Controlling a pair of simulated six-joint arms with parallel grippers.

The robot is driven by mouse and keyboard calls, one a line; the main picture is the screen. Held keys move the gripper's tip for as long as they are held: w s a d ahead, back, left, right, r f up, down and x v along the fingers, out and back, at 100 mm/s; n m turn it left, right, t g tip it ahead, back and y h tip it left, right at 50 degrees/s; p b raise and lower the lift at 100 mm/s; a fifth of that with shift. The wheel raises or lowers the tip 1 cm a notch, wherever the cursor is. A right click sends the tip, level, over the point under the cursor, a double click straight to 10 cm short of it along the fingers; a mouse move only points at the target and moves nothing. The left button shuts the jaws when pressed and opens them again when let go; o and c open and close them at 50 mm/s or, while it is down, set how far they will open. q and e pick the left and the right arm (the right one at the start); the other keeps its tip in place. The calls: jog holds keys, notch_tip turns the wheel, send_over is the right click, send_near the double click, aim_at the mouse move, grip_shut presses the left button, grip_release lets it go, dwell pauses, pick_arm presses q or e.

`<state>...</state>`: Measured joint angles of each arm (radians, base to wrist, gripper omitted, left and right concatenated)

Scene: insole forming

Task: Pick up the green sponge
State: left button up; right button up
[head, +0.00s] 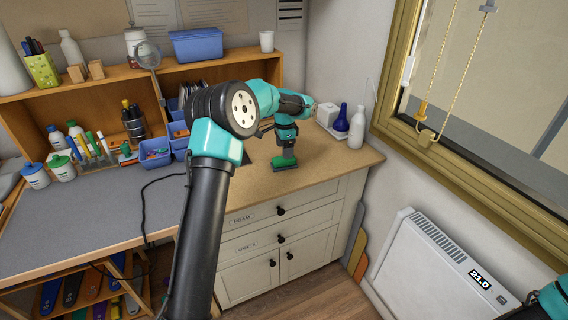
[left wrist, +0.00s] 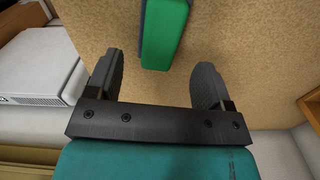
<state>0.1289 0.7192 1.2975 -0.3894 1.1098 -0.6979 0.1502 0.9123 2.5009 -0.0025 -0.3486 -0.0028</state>
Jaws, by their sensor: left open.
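The green sponge (head: 287,165) lies on the wooden bench top (head: 335,155), near its front edge. In the left wrist view the sponge (left wrist: 164,38) is bright green with a dark grey side and lies at the top middle. My left gripper (head: 285,151) points down close over the sponge in the head view. In the left wrist view my left gripper (left wrist: 157,72) is open, with its fingers apart. The sponge's near end shows between the fingertips, with gaps on both sides; whether it is touched cannot be told. My right gripper is out of view.
A white tray with a blue bottle (head: 341,119) and a white bottle (head: 357,128) stands behind to the right. Blue bins (head: 155,152) and a wooden shelf (head: 105,95) stand left and behind. A black cable (head: 146,200) lies on the grey mat (head: 90,205). Bench to the sponge's right is clear.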

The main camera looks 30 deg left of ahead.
aim_at(284, 162)
pick_arm(q)
jog(key=shift+a+f, duration=0.1)
jog(key=shift+f, duration=2.5)
jog(key=c, duration=1)
jog(key=shift+r, duration=0.15)
